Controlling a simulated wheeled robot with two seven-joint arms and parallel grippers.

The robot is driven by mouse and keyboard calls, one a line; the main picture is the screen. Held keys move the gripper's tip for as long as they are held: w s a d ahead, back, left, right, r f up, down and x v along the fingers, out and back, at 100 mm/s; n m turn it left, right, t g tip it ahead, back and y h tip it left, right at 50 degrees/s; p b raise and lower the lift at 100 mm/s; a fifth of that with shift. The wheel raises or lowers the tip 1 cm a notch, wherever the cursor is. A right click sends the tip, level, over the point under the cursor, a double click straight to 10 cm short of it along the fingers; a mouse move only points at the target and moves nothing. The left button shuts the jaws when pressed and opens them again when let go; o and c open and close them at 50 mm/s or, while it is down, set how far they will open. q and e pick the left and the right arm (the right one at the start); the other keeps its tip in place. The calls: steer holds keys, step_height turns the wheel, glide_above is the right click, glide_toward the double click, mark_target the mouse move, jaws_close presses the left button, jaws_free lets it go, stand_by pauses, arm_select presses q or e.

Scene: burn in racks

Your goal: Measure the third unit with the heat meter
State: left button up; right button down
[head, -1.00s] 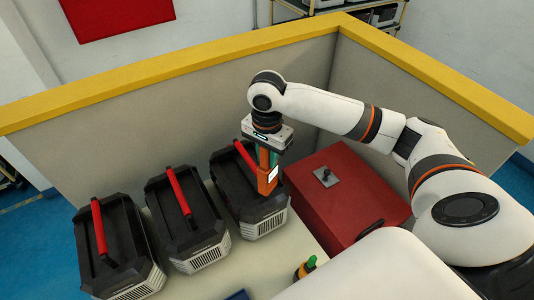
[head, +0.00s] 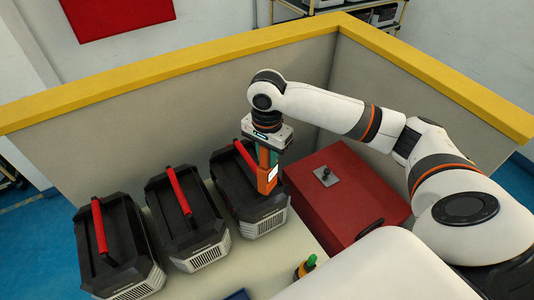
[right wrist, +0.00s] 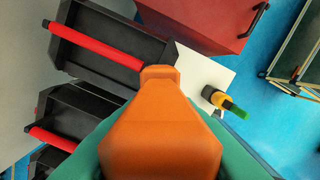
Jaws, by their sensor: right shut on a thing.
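Three black units with red handles stand in a row on the bench: the left one (head: 125,248), the middle one (head: 203,222) and the right one (head: 228,188). My right gripper (head: 267,158) is shut on the orange heat meter (head: 266,184) and holds it upright, its lower end at the top front part of the right unit. I cannot tell if they touch. In the right wrist view the heat meter (right wrist: 160,135) hides part of that unit (right wrist: 90,70). My left gripper is out of view.
A red box (head: 345,210) with a latch plate stands close to the right of the right unit. A small yellow and black thing with a green top (head: 306,267) is at the bench's front. A grey partition with a yellow rim (head: 190,62) closes the back.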

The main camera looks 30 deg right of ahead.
stand_by(0.7)
steer(key=shift+r, duration=5.05)
